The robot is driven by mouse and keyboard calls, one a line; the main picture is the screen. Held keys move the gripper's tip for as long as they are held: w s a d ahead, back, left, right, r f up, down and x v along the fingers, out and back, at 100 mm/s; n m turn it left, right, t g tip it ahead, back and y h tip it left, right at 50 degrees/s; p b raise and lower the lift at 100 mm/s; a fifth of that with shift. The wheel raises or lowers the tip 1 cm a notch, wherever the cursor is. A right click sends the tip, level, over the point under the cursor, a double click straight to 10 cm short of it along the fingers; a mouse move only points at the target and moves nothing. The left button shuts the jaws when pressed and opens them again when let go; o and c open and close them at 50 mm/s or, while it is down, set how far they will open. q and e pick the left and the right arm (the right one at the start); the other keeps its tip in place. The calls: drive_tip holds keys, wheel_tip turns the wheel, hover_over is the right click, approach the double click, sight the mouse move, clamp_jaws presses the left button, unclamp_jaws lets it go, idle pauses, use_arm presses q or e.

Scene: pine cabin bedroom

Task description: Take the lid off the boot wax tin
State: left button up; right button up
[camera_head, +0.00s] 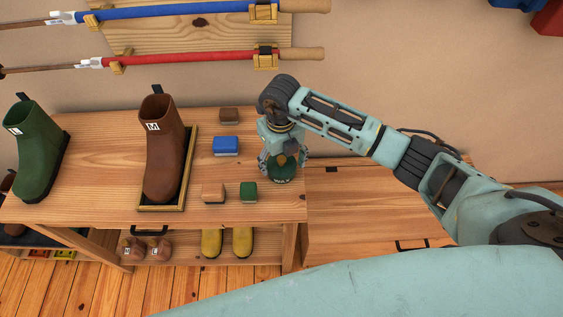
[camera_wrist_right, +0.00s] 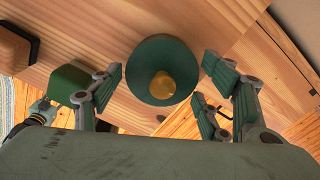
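The boot wax tin (camera_head: 281,174) is round and dark green, at the right end of the wooden bench. Its round green lid (camera_wrist_right: 160,52) with a yellow knob (camera_wrist_right: 162,85) fills the middle of the right wrist view. My right gripper (camera_head: 277,160) points down over the tin. In the wrist view the right gripper (camera_wrist_right: 164,82) is open, with a finger on each side of the knob and gaps between fingers and lid. The tin's body under the lid is mostly hidden.
A brown boot (camera_head: 163,150) stands in a tray; a green boot (camera_head: 38,150) is at left. A wall is behind.

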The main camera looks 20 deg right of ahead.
drive_tip(key=c, duration=0.5)
drive_tip(key=shift+r, duration=0.1)
